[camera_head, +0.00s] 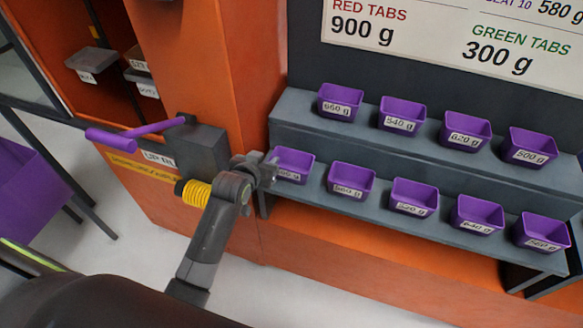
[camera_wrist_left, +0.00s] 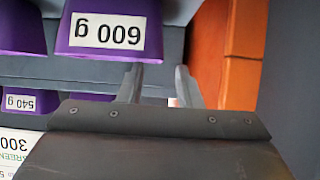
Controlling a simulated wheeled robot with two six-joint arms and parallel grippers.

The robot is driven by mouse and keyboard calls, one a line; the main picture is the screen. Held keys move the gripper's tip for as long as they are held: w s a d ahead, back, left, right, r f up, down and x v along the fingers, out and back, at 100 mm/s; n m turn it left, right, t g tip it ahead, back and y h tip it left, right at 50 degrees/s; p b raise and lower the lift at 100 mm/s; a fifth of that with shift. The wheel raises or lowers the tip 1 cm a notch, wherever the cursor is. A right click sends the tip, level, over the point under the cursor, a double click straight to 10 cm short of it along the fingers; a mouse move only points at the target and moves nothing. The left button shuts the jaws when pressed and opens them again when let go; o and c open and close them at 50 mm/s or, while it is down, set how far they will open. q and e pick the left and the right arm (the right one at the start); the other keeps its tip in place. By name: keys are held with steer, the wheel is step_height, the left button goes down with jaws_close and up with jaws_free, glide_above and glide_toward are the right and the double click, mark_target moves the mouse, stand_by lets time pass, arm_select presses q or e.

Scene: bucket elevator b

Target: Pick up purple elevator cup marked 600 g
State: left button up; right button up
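The purple cup marked 600 g (camera_wrist_left: 108,33) shows large and upside down at the top of the left wrist view. In the head view it appears to be the leftmost cup (camera_head: 294,163) of the lower shelf row, with its label partly covered by my gripper. My left gripper (camera_head: 268,170) is at this cup's left side. In the left wrist view its two fingers (camera_wrist_left: 158,88) are apart, with nothing seen held between them. One finger overlaps the cup's lower edge, the other is to its right. I cannot tell whether they touch it. My right gripper is not in view.
Several other purple cups stand on the stepped grey shelf (camera_head: 400,148), including a neighbour (camera_head: 351,179) close to the right. A grey box with a purple lever (camera_head: 150,129) is left of my gripper. An orange cabinet wall (camera_head: 225,75) rises behind.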

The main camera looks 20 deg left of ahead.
mark_target(272, 155)
arm_select(q)
steer(key=shift+x, duration=2.6)
steer(key=shift+c, duration=0.3)
jaws_close()
steer(key=shift+f, duration=0.1)
